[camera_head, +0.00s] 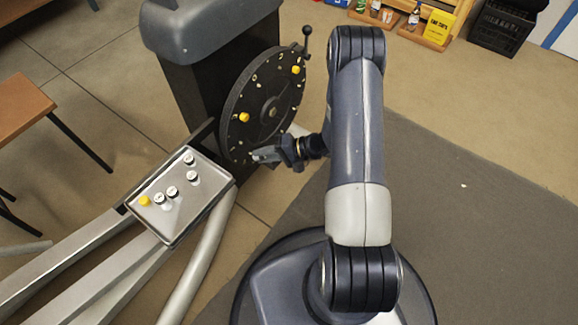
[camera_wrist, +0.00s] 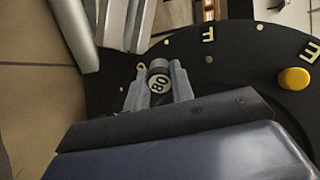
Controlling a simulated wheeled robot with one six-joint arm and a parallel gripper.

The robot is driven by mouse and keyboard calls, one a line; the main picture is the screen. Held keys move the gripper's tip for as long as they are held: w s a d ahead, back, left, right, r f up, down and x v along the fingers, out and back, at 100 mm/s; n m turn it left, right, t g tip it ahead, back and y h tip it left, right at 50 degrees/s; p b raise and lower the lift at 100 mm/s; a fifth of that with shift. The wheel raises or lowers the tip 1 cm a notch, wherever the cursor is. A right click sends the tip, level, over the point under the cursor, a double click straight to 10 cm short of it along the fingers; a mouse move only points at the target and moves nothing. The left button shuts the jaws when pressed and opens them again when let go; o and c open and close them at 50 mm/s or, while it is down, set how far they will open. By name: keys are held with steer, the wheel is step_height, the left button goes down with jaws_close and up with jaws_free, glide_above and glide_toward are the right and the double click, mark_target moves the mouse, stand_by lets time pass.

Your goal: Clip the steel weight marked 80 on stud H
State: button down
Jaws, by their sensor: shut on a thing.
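My gripper (camera_head: 264,155) is at the lower edge of the dark round disc (camera_head: 236,138). In the wrist view my gripper (camera_wrist: 158,88) is shut on the steel weight marked 80 (camera_wrist: 158,84), with its numbered face towards the camera. The weight is over or beside the disc's edge; I cannot tell whether it touches the disc. The disc (camera_wrist: 225,85) shows letters F and E there, with a small stud (camera_wrist: 208,59) by the F. I cannot make out the letter H or its stud. Yellow weights (camera_head: 244,117) (camera_head: 296,70) sit on the disc.
A metal tray (camera_head: 178,222) left of the disc holds several steel weights (camera_head: 172,191) and a yellow one (camera_head: 144,200). A lever with a black knob (camera_head: 307,31) stands at the disc's upper right. Metal rails (camera_head: 100,262) run below the tray.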

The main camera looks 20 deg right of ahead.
steer(key=w+d+f+m+t+h+b, duration=0.2)
steer(key=d+f+m+t+h+b, duration=0.1)
steer(key=d+f+m+t, duration=0.6)
steer(key=shift+w+a+f+n+t, duration=0.25)
steer(key=shift+w+a+n, duration=0.3)
steer(key=shift+w+a, duration=0.5)
steer(key=shift+w+a+f+n+t, duration=0.15)
steer(key=shift+w+a+f+n, duration=0.3)
steer(key=shift+w+a, duration=0.6)
steer(key=shift+d+r, duration=0.1)
steer(key=shift+r, duration=0.05)
steer(key=shift+w+a+b, duration=0.3)
steer(key=shift+w, duration=0.2)
stand_by(0.6)
steer(key=c, duration=1.1)
jaws_free()
steer(key=shift+c, duration=0.2)
steer(key=p+v, duration=0.3)
steer(key=v, duration=0.7)
steer(key=shift+s+d, duration=0.3)
